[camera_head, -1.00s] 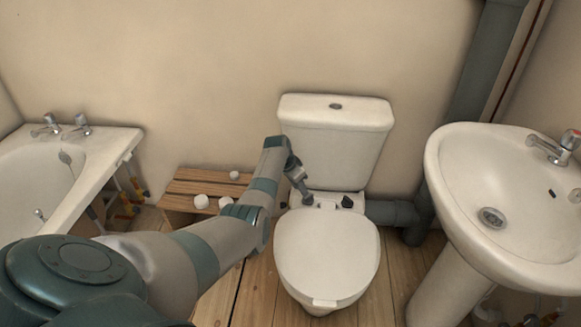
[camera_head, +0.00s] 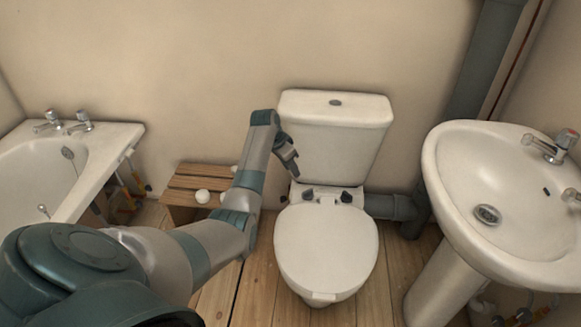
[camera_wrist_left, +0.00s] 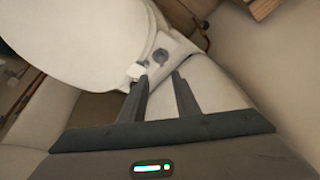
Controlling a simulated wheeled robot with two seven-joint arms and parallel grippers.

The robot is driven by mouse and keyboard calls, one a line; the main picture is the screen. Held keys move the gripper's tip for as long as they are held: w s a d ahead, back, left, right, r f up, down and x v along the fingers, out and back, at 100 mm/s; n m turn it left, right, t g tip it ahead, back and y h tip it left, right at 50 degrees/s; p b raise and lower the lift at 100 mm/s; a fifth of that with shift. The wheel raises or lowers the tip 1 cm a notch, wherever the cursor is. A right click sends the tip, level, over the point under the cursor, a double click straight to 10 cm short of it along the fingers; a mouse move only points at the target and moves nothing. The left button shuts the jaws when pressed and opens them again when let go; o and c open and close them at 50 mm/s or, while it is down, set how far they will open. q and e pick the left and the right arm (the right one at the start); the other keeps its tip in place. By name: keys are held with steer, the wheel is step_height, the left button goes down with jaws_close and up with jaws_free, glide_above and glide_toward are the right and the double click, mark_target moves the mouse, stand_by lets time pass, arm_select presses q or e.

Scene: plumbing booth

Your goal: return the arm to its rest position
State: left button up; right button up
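My left arm comes in from the left in the head view. Its gripper (camera_head: 291,168) is in front of the toilet cistern (camera_head: 334,140), above the back of the toilet. The left wrist view shows its two fingers (camera_wrist_left: 160,90) apart, with nothing seen between them. The white toilet lid (camera_head: 326,249) is down over the bowl. Two dark hinge fittings (camera_head: 326,195) show behind it. In the left wrist view the lid (camera_wrist_left: 80,40) lies beyond the fingers, at the upper left. My right gripper is in neither view.
A wooden stool (camera_head: 187,188) with white round items (camera_head: 202,196) stands left of the toilet, partly behind my arm. A bathtub (camera_head: 115,150) is at the far left. A pedestal sink (camera_head: 460,165) and a grey pipe (camera_head: 470,90) are at the right.

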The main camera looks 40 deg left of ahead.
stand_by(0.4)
